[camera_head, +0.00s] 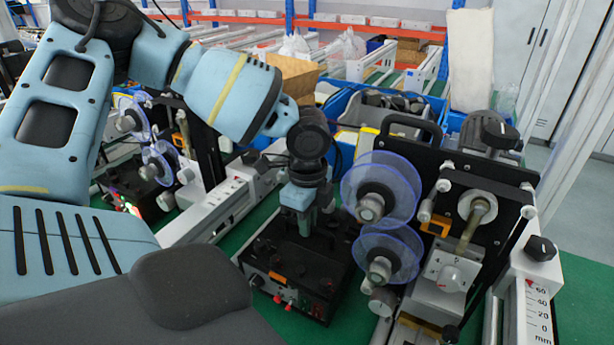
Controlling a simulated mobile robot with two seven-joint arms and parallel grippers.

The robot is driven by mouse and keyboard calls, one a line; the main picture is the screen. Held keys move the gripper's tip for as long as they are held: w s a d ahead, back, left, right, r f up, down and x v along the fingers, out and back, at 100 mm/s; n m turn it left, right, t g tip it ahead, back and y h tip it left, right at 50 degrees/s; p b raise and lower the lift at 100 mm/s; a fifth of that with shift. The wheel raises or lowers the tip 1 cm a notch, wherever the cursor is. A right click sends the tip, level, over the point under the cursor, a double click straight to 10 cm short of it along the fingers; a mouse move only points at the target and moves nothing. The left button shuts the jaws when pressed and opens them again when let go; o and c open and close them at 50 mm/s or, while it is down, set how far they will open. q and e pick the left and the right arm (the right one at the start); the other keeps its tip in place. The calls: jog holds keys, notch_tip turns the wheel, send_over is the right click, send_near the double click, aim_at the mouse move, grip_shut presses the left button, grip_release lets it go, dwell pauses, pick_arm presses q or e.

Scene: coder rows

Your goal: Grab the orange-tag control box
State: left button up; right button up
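The black control box (312,264) sits on the green surface at the lower middle. An orange tag (278,278) is on its front panel, among red and dark knobs. My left arm comes in from the left and bends down over the box. My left gripper (306,228) points down at the upper part of the box, with its fingertips close to the top. The fingers partly hide the box's top, and I cannot tell whether they touch it or are open or shut. My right gripper is not in view.
A coder machine with clear blue-edged reels (381,188) stands close on the box's right. A white scale rail (215,205) lies to the left, with another coder machine (150,140) behind it. Blue bins (345,105) and a cardboard box (290,75) stand behind.

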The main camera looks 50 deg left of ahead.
pick_arm(q)
grip_shut()
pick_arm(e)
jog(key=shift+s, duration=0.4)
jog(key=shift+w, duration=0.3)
pick_arm(q)
jog(key=shift+w+r, duration=0.1)
jog(key=shift+r, duration=0.05)
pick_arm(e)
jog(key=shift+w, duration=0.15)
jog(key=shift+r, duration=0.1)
